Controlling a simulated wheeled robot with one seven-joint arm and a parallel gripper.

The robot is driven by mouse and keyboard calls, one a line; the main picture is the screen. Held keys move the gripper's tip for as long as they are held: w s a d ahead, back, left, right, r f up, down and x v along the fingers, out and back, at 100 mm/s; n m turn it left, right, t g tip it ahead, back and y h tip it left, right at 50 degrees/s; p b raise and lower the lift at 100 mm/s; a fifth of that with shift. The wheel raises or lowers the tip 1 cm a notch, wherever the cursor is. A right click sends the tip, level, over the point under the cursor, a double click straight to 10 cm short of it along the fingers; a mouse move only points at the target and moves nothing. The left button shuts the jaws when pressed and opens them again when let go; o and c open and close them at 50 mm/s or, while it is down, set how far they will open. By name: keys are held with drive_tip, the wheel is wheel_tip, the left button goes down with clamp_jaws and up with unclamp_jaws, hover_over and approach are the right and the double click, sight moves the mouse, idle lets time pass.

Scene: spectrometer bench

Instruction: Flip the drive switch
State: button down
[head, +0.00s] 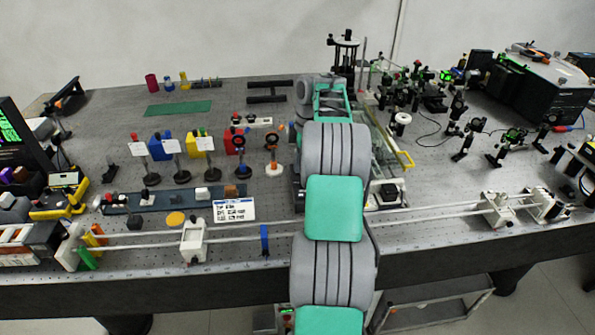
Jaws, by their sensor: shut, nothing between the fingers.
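I cannot pick out the drive switch for sure at this size. A small white and black box (390,194) sits just right of my arm, near the front of the bench, and its details are too small to read. My grey and green arm rises from the bottom middle and reaches over the bench towards the back. My gripper's fingers do not show; the arm's own links hide that part of the bench.
A long rail with a white carriage (193,240) and a blue ring (264,240) runs along the front edge. Lens and filter stands fill the left middle. Optical mounts and a large black box (540,88) crowd the right. A green mat (180,108) lies back left.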

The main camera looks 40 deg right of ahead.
drive_tip(key=shift+f, duration=0.2)
drive_tip(key=shift+r, duration=0.1)
wheel_tip(320, 180, up, 7)
drive_tip(key=p, duration=0.6)
